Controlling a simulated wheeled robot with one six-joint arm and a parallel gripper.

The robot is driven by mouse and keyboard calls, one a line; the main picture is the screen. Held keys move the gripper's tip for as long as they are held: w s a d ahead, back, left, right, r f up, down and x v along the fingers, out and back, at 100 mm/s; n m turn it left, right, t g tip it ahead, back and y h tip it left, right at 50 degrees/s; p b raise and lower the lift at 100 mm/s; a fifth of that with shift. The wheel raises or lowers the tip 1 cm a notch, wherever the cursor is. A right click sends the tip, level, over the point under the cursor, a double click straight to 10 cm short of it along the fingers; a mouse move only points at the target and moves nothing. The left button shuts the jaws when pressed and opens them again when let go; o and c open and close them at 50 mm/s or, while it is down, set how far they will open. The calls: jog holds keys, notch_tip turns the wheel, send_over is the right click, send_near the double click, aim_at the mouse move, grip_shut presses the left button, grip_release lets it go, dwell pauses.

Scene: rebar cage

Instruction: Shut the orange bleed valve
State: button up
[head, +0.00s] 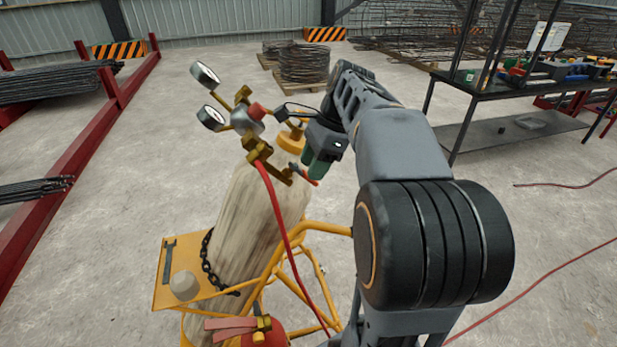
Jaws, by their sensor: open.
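A pale, worn gas cylinder (243,225) leans in a yellow cart, with a brass and grey regulator (248,120) on top. A small orange-red piece (313,182) shows at the end of a dark fitting at the cylinder's upper right; it may be the orange bleed valve, mostly hidden. A larger yellow-orange part (291,138) sits on the cylinder top. My gripper (314,172) reaches down from the right, its green fingers close to the small orange-red piece. The gripper is open; whether it touches anything, and how the valve is turned, I cannot tell.
Two round gauges (207,74) and a red knob (259,110) stick out left of my gripper. A red hose (283,225) hangs down the cylinder's front. The yellow cart (170,270) has a chain and an extinguisher below. A dark workbench (480,92) stands right.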

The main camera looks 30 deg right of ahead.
jog(key=shift+x, duration=1.8)
grip_shut()
